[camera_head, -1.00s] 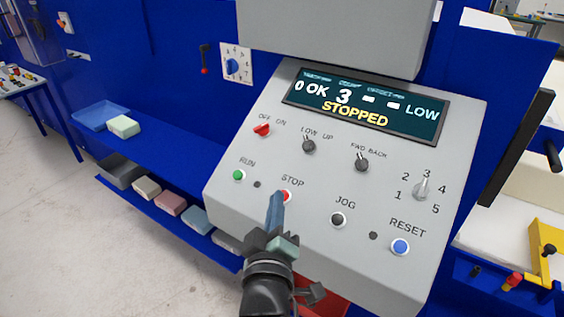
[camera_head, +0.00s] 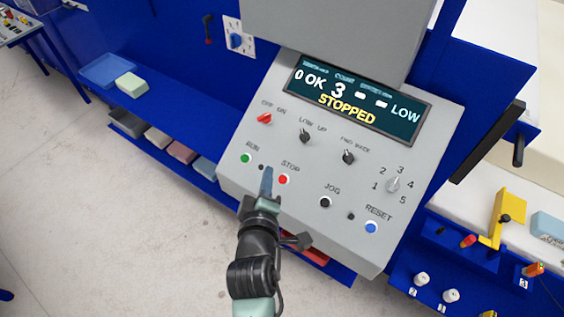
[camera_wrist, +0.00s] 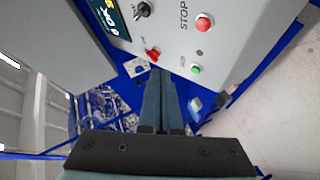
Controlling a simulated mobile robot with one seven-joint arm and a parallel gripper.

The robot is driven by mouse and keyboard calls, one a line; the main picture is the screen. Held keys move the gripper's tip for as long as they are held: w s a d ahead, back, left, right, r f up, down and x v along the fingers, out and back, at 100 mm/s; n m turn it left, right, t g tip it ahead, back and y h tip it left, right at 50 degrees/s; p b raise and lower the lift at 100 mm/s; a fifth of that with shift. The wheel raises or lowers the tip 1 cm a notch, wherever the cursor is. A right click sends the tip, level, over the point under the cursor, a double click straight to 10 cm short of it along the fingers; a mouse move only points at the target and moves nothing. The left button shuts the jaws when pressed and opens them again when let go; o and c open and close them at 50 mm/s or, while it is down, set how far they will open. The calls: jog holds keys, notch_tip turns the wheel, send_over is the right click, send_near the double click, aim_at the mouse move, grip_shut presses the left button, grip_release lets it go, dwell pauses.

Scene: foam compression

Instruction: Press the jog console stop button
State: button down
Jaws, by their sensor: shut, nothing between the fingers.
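The grey jog console (camera_head: 310,215) has a red stop button (camera_head: 284,179) under the label STOP, between the green RUN button (camera_head: 246,158) and the black JOG button (camera_head: 325,202). The display (camera_head: 358,101) reads "0 OK 3", LOW and STOPPED. My gripper (camera_head: 268,172) is shut and empty, its blue-grey fingertips just left of the stop button and apart from it in the picture. In the wrist view the stop button (camera_wrist: 203,22) is at the upper right, the green button (camera_wrist: 195,69) below it, and my shut fingers (camera_wrist: 160,85) point up along the middle.
A red OFF/ON switch (camera_head: 265,118), black knobs (camera_head: 348,157), and a blue RESET button (camera_head: 371,227) share the panel. A blue shelf (camera_head: 165,115) with a tray (camera_head: 107,70) and a foam block (camera_head: 132,85) lies left. A yellow fixture (camera_head: 505,215) stands right.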

aim_at(280, 182)
dwell(0.5)
jog(key=w+d+f+b, duration=0.1)
jog(key=f+b, duration=0.1)
jog(key=w+f+b, duration=0.1)
jog(key=f+b, duration=0.1)
jog(key=f, duration=0.1)
jog(key=w+d+f+b, duration=0.1)
jog(key=f+b, duration=0.1)
jog(key=shift+w+d+f+b, duration=0.15)
jog(key=shift+w+d+b, duration=0.15)
dwell(1.9)
jog(key=shift+w+d+f, duration=0.15)
jog(key=shift+w+f, duration=0.05)
jog(key=shift+f, duration=0.2)
jog(key=shift+w+d+f+b, duration=0.15)
jog(key=shift+f+b, duration=0.25)
jog(key=shift+b, duration=0.15)
dwell(0.5)
dwell(0.3)
jog(key=shift+s+a+r+p, duration=0.25)
jog(key=shift+s+r+p, duration=0.1)
jog(key=shift+r+p, duration=0.4)
jog(key=shift+r, duration=0.1)
